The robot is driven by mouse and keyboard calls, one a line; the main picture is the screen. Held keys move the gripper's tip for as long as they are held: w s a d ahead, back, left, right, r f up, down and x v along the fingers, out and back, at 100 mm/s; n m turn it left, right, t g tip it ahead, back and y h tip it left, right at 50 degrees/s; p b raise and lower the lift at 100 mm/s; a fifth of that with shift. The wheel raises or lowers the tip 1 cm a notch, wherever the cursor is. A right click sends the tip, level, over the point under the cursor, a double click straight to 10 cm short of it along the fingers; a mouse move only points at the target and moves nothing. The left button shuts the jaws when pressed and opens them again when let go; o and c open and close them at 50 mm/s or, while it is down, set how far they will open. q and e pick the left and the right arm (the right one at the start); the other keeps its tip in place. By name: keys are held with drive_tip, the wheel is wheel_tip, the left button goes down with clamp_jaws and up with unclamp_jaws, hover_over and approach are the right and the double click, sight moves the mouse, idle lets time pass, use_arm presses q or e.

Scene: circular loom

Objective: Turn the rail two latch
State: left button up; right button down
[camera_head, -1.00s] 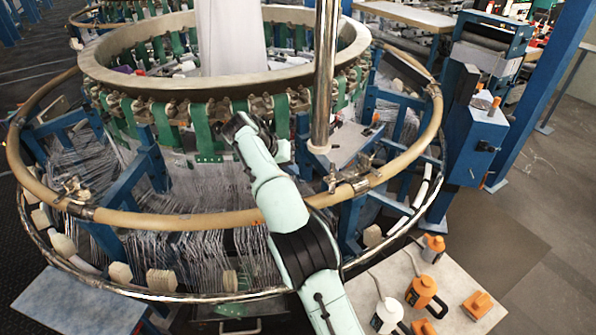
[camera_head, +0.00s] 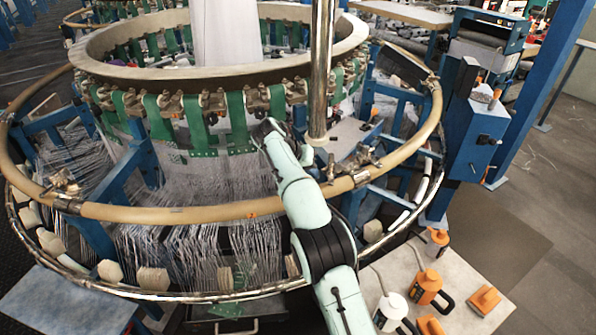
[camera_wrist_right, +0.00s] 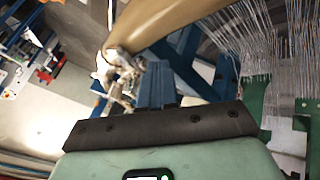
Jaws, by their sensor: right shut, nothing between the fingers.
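A brass-coloured latch (camera_head: 362,162) sits on the tan ring rail (camera_head: 215,212), right of the steel post in the head view. It also shows as a metal fitting (camera_wrist_right: 122,72) left of centre in the right wrist view. A similar fitting (camera_head: 62,184) is on the ring at the left; no label shows which is rail two. My left gripper is not in view.
The upright steel post (camera_head: 321,75) stands close to my right gripper. Fine white threads (camera_head: 205,250) hang inside the ring below green straps (camera_head: 195,122). A table with orange and white bottles (camera_head: 425,287) is at the lower right. Blue frame parts stand around the ring.

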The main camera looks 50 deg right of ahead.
sight(331, 169)
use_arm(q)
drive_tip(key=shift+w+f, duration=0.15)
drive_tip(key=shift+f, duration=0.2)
use_arm(e)
drive_tip(key=shift+s+d, duration=0.65)
drive_tip(key=shift+s, duration=0.3)
drive_tip(key=shift+s+f+n+t+b, duration=0.1)
drive_tip(key=shift+s+n+t+b, duration=0.2)
drive_tip(key=shift+b, duration=0.65)
drive_tip(key=shift+s+n+b, duration=0.15)
drive_tip(key=shift+n+b, duration=0.25)
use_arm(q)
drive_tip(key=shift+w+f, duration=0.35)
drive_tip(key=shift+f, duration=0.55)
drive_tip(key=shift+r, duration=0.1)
